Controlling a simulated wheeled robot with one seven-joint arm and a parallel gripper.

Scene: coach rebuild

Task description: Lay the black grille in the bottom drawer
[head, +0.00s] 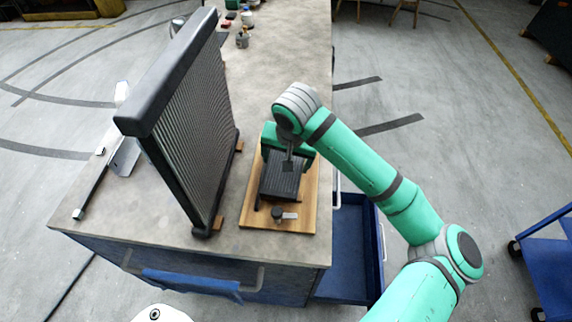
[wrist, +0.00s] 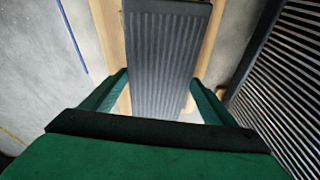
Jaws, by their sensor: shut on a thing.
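The black grille (head: 283,179) is a dark ribbed panel over the wooden board on the bench. In the wrist view the grille (wrist: 166,60) runs between the two green fingers of my gripper (wrist: 160,92), which press on its two long sides. My gripper (head: 287,150) is shut on the grille near its far end. Whether the grille still touches the board I cannot tell. An open blue drawer (head: 346,250) sticks out at the right side of the bench, low down, and its visible floor looks empty. My arm hides part of it.
A tall black radiator (head: 190,130) stands on the bench just left of the wooden board (head: 297,219). A small dark knob-like part (head: 280,214) lies on the board's near end. Small items (head: 242,38) stand at the bench's far end. A blue cart (head: 550,260) is at the right.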

